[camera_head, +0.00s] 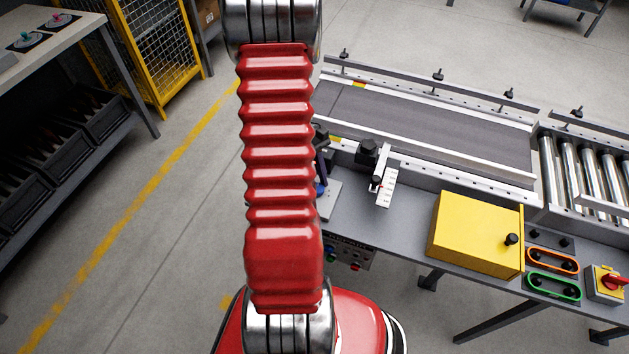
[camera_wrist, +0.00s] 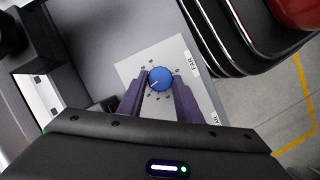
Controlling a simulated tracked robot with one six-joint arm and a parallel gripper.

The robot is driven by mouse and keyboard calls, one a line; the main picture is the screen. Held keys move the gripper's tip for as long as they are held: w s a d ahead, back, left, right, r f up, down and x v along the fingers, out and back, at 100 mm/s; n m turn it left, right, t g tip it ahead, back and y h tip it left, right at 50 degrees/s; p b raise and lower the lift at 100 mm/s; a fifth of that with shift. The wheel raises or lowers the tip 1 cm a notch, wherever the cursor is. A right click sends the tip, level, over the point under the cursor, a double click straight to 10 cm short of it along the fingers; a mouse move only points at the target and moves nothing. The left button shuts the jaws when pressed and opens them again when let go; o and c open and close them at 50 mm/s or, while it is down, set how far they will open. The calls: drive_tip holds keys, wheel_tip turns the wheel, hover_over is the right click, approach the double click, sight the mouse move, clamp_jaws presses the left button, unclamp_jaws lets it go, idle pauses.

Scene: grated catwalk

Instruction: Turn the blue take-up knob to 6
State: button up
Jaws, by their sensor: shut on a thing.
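The blue knob (camera_wrist: 160,78) sits on a light dial plate (camera_wrist: 130,72) with small dark marks around it and label strips along one edge. A white pointer line on the knob points to the lower left in the wrist view. The numbers are too small to read. My gripper (camera_wrist: 160,86) has its two purple fingers on either side of the knob and is shut on it.
A conveyor belt (camera_head: 430,125) runs behind the work panel. A black post with a white scale (camera_head: 386,188) stands right of my arm. A yellow box (camera_head: 476,235), orange and green framed controls (camera_head: 553,287) and a red switch (camera_head: 614,283) lie farther right. A workbench (camera_head: 45,45) stands left.

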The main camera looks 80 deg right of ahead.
drive_tip(key=shift+d+m+t+y, duration=0.1)
drive_tip(key=shift+m+t+y, duration=0.2)
drive_tip(key=shift+m, duration=0.8)
drive_tip(key=o, duration=1)
drive_tip(key=shift+o, duration=0.2)
drive_tip(key=v, duration=1.3)
drive_tip(key=shift+r, duration=0.3)
drive_tip(key=shift+d, duration=0.1)
